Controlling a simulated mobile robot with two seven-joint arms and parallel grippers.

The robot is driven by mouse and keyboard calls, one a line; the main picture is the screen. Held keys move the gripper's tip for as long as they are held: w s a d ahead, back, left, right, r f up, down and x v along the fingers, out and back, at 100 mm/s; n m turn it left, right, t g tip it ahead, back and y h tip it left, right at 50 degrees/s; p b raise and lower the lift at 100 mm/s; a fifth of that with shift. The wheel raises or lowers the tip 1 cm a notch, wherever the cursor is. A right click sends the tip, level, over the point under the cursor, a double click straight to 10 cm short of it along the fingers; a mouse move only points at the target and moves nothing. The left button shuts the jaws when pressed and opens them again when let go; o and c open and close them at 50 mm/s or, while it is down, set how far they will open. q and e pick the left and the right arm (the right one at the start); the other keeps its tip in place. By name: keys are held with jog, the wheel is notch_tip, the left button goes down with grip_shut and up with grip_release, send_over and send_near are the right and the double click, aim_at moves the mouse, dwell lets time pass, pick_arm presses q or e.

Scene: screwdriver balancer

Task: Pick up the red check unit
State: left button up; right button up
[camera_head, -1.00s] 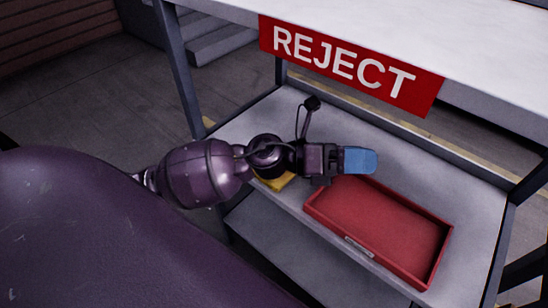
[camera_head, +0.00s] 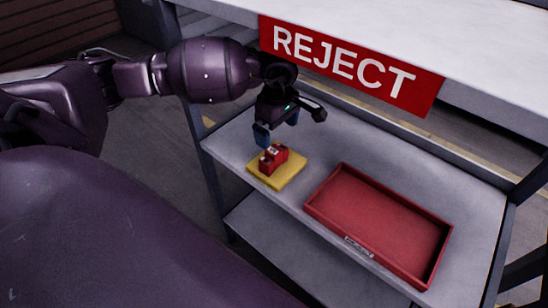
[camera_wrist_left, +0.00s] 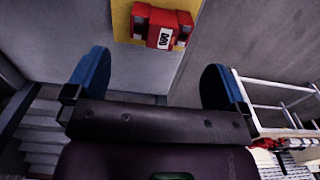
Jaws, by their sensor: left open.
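The red check unit (camera_head: 273,158) sits on a yellow pad (camera_head: 290,175) near the left end of the shelf. In the left wrist view the red unit (camera_wrist_left: 160,27), with a white label, lies at the top, beyond the fingers. My left gripper (camera_head: 277,134) is just above and behind the unit, pointing down, with blue fingertips. In the left wrist view its two blue fingers (camera_wrist_left: 152,82) are wide apart with nothing between them. My right gripper is not in view.
A red tray (camera_head: 385,225), empty, stands on the grey shelf (camera_head: 235,140) right of the pad. A white upper top with a red REJECT sign (camera_head: 345,62) overhangs the back of the shelf. A table leg stands at the left.

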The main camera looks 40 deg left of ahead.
aim_at(274, 150)
pick_arm(q)
notch_tip(274, 150, down, 5)
jog(key=shift+f, duration=0.1)
jog(key=shift+s+a+f, duration=0.1)
jog(key=shift+a+f, duration=0.1)
jog(key=shift+f, duration=1.1)
jog(key=shift+a+f, duration=0.15)
jog(key=shift+f, duration=1.15)
jog(key=c, duration=0.7)
